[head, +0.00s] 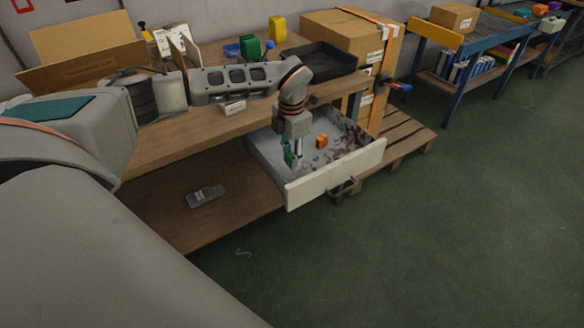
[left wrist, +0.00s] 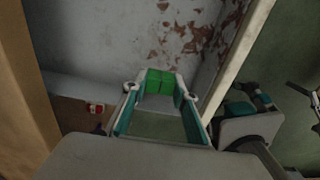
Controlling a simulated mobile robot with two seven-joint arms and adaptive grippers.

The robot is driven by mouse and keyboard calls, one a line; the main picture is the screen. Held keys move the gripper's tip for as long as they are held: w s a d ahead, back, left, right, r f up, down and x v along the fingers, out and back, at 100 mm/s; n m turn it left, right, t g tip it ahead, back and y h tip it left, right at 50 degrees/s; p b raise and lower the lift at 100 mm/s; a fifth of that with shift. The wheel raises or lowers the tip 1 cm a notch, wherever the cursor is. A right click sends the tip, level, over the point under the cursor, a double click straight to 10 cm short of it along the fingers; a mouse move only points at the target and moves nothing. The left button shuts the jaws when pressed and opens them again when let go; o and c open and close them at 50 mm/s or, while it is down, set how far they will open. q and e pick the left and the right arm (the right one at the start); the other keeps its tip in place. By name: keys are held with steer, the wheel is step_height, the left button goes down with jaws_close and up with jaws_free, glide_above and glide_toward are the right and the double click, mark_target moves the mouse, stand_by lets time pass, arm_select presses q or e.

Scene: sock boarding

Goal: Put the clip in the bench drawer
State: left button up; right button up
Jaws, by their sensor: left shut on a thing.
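The bench drawer (head: 335,175) is pulled open below the bench top. Its grey floor with brown patches also shows in the left wrist view (left wrist: 195,35). My left gripper (head: 293,163) reaches down into the drawer near its left side, behind the front panel. In the left wrist view, the gripper (left wrist: 159,95) is shut on a green block-like thing (left wrist: 160,82), which I take to be the clip. The fingers partly hide it, and its height above the drawer floor is hard to tell. My right gripper is not clearly seen.
A small orange thing (head: 321,141) lies in the drawer. A grey device (head: 205,195) lies on the lower shelf (head: 160,215). A black tray (head: 315,62) and a green bin (head: 250,47) stand on the bench top. Cartons (head: 350,45) on a pallet (head: 400,140) stand behind the drawer.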

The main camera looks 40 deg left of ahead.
mark_target(292, 176)
arm_select(q)
step_height(292, 176, down, 4)
steer(key=shift+s+r+b, duration=0.1)
steer(key=shift+b, duration=0.2)
steer(key=shift+f, duration=0.25)
steer(key=shift+r, duration=0.1)
arm_select(e)
steer(key=shift+s+f, duration=0.1)
steer(key=shift+f, duration=0.3)
arm_select(q)
steer(key=o, duration=0.6)
steer(key=shift+o, duration=0.7)
arm_select(e)
steer(key=shift+s+f, duration=0.1)
steer(key=shift+s, duration=0.1)
steer(key=shift+s, duration=0.1)
